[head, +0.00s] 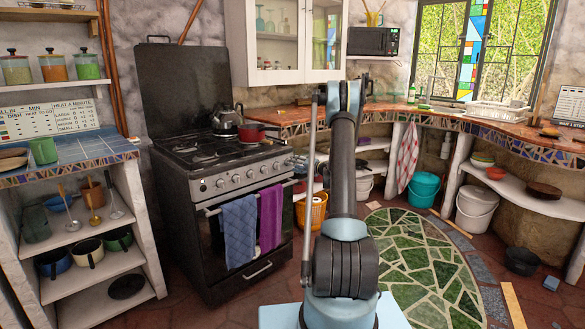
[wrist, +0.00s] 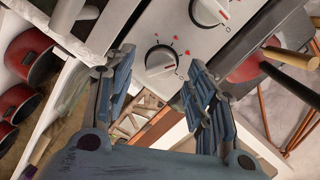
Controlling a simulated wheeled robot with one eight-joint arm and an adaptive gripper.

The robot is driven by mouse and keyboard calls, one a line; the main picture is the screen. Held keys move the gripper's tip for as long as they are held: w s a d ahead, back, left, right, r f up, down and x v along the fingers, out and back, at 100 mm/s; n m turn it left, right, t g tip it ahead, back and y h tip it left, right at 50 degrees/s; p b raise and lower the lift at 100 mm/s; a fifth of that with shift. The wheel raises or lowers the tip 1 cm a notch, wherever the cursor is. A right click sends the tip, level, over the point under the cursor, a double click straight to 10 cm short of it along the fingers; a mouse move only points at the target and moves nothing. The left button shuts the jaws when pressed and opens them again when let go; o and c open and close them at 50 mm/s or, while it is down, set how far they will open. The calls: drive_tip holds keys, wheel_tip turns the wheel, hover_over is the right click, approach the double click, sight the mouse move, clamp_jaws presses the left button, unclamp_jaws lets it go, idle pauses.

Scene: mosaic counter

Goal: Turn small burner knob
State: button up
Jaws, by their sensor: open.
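The black stove (head: 215,215) stands left of centre in the head view, with a row of knobs (head: 236,179) on its grey front panel. In the wrist view my gripper (wrist: 161,58) is open, with one blue-grey finger on each side of a white round knob (wrist: 162,60) with red marks around it. The fingers look apart from the knob; the exact depth gap is hard to judge. A second knob (wrist: 209,11) lies above it, partly cut by the frame. I cannot read which burner either knob serves. In the head view my arm hides the gripper.
A red pan (head: 258,132) and a kettle (head: 226,120) sit on the stove top. A blue towel (head: 239,231) and a purple towel (head: 271,212) hang on the oven handle. In the wrist view, red pots (wrist: 28,55) are at the left. A wooden counter (head: 290,117) adjoins the stove.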

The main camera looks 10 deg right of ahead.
drive_tip(key=f+v, duration=0.1)
drive_tip(key=v, duration=0.8)
drive_tip(key=shift+s+d+r, duration=0.25)
drive_tip(key=shift+s+r, duration=0.15)
drive_tip(key=shift+r, duration=0.05)
clamp_jaws()
idle(0.8)
